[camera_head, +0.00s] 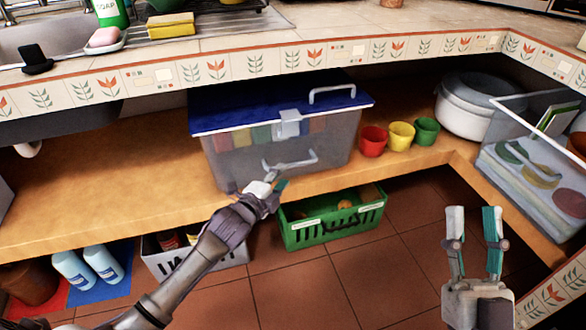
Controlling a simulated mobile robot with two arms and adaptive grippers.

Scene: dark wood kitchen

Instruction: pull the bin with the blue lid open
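The bin (229,158) is a see-through grey box on the wooden shelf under the counter, with colored contents showing through its front. Its blue lid (225,108) lies on top, with a pale latch (289,125) at the front and a pale handle (331,91). Another pale handle (300,160) is on the bin's front. My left gripper (270,178) is at the left end of this front handle; whether its fingers are closed on it is unclear. My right gripper (474,212) is open and empty, pointing up above the floor at the lower right.
Red (373,142), yellow (401,136) and green (426,131) cups stand right of the bin, before a white pot (470,108). A clear container (535,180) is farther right. A green crate (335,229) and a grey basket (232,254) sit below the shelf.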

